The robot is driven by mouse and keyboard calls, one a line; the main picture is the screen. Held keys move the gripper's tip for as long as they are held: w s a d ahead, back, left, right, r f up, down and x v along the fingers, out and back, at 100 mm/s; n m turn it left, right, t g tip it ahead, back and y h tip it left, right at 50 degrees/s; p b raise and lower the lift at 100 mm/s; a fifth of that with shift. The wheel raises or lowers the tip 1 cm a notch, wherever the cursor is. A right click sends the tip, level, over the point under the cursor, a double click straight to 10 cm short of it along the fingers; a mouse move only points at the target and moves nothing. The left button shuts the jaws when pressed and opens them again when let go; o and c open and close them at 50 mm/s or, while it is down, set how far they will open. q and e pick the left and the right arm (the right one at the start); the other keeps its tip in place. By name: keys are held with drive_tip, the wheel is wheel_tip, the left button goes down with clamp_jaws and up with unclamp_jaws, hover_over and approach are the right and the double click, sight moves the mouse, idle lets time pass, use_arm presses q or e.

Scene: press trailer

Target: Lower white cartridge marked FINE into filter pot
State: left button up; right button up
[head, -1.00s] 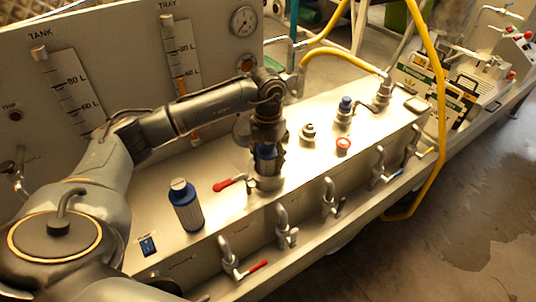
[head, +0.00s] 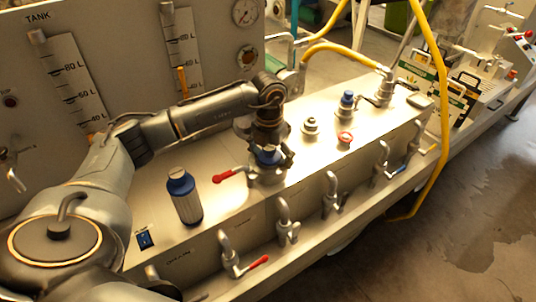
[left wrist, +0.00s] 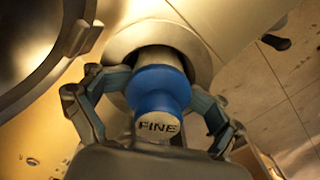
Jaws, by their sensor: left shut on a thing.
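The white cartridge marked FINE (left wrist: 158,122) has a blue collar (left wrist: 158,90) and shows label end toward me in the left wrist view. My left gripper (head: 268,150) is shut on it, with a finger on each side of the collar. In the head view its blue part (head: 270,157) shows just above the filter pot (head: 268,174), between the fingers. In the wrist view the round pot rim (left wrist: 195,45) surrounds the cartridge's white body, which appears to reach into it. The pot's inside and the cartridge's lower end are hidden. My right gripper is not in view.
A blue and white cartridge (head: 186,198) stands on the bench left of the pot. A red-handled valve (head: 228,176) is close beside the pot. Several taps line the front edge. A red knob (head: 345,138) and blue-capped fitting (head: 347,102) stand to the right.

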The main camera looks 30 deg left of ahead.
use_arm(q)
wheel_tip(320, 180, down, 2)
drive_tip(key=shift+s+f+g, duration=0.1)
drive_tip(key=shift+s+g, duration=0.05)
drive_tip(key=shift+g, duration=0.15)
drive_tip(key=o, duration=1.6)
drive_tip(key=shift+o, duration=0.2)
drive_tip(key=shift+r, duration=0.25)
wheel_tip(320, 180, up, 12)
drive_tip(key=shift+r, duration=0.1)
